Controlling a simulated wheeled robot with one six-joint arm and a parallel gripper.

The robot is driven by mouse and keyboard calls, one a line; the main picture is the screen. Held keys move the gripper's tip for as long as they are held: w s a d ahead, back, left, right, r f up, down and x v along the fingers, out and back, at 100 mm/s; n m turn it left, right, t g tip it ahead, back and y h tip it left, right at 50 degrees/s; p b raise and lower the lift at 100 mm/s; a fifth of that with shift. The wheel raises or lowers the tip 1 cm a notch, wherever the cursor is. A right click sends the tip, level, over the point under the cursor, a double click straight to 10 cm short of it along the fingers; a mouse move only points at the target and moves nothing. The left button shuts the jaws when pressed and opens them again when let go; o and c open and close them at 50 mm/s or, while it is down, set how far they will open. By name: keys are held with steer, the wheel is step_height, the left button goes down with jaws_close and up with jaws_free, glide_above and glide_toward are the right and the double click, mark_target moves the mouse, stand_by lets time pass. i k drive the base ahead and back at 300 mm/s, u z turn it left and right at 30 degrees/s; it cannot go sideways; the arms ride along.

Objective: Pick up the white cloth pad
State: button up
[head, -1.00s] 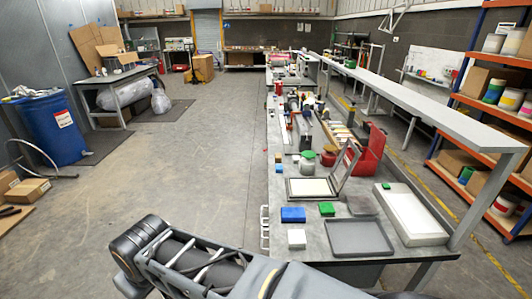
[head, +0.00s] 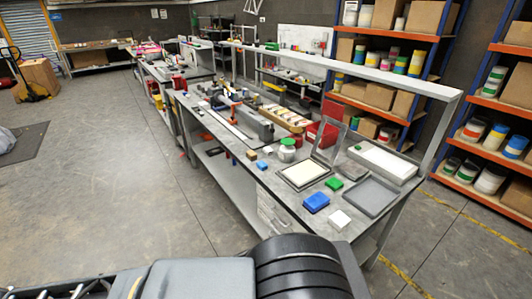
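A small white pad (head: 340,219), which looks like the white cloth pad, lies on the near end of the grey workbench (head: 235,156) in the head view. It sits close to the bench's front edge, just right of and nearer than a blue block (head: 316,202). A dark grey tray (head: 370,196) is behind it to the right. My arm crosses the bottom of the view, short of the bench. My gripper is not in view.
A green block (head: 334,184), an open frame with a pale panel (head: 303,173) and a white-topped tray (head: 382,161) share the bench end. A raised shelf (head: 350,71) runs along the bench's back. Open concrete floor (head: 110,180) lies to the left.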

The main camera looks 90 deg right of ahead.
mark_target(267, 151)
steer(key=z, duration=2.3)
steer(key=i, duration=3)
steer(key=z, duration=2.9)
